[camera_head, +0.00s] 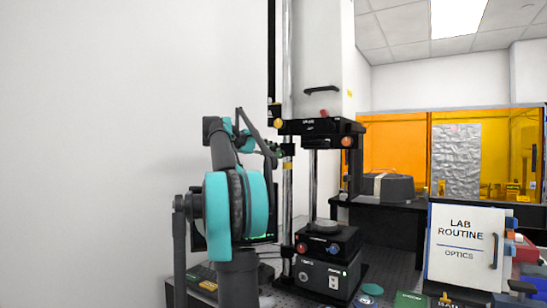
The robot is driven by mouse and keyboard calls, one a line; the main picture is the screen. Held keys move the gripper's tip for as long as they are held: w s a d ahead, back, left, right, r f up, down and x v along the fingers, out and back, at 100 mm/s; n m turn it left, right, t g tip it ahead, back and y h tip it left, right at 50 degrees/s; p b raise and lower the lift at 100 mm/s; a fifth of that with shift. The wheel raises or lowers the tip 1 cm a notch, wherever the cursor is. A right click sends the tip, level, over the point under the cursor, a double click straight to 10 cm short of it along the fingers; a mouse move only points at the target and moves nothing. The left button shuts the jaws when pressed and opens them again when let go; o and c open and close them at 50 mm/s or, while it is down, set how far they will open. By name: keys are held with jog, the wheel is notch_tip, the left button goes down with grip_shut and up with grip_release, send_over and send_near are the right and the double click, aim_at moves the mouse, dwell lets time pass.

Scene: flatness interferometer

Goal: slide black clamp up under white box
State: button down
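The white box (319,55) is a tall pale housing with a black handle, high on the upright metal column. A black clamp (318,127) with orange knobs and a red one sits at the box's lower edge, around the column. I see no clear gap between them from this angle. My gripper (277,150) is left of the column, just below the clamp's left end. It is small and partly lost against dark parts, so its fingers and any contact with the clamp are unclear.
Below, a black stage with red and blue knobs (328,246) stands on a black control box (328,277). A white "LAB ROUTINE" board (465,247) is at right. Orange screens (394,145) stand behind. The white wall at left is clear.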

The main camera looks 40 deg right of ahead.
jog(key=shift+r, duration=1.4)
jog(key=c, duration=1.4)
grip_release()
jog(key=v, duration=1.2)
